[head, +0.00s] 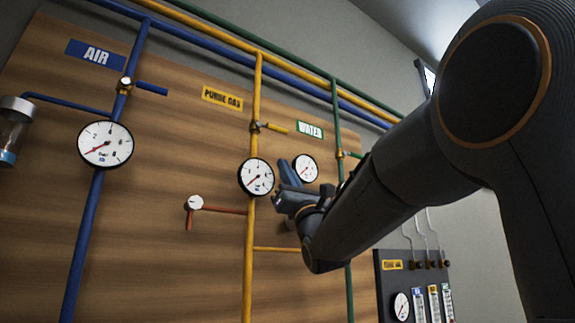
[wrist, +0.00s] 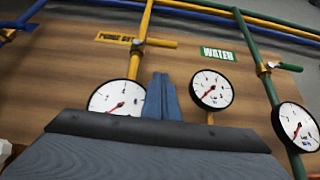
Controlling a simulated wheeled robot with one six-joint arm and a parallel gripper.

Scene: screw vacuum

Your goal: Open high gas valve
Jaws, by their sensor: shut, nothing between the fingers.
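A yellow-handled valve (head: 258,126) sits on the vertical yellow pipe (head: 256,90), below the yellow "PURGE GAS" label (head: 222,96). Its handle (head: 277,128) sticks out to the right, across the pipe's direction. The handle also shows in the wrist view (wrist: 163,43), above the fingers. I cannot tell from any label that this is the high gas valve. My gripper (head: 283,172) is shut and empty, below the handle and between two gauges. In the wrist view its blue-grey fingers (wrist: 161,88) are together, apart from the handle, and partly cover the left gauge (wrist: 118,97).
A gauge (head: 256,177) on the yellow pipe and another gauge (head: 305,168) flank my gripper. A blue air valve (head: 126,85) is at left and a green water valve (head: 340,154) at right. Red piping (head: 225,210) and a yellow branch pipe (head: 275,249) lie lower.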

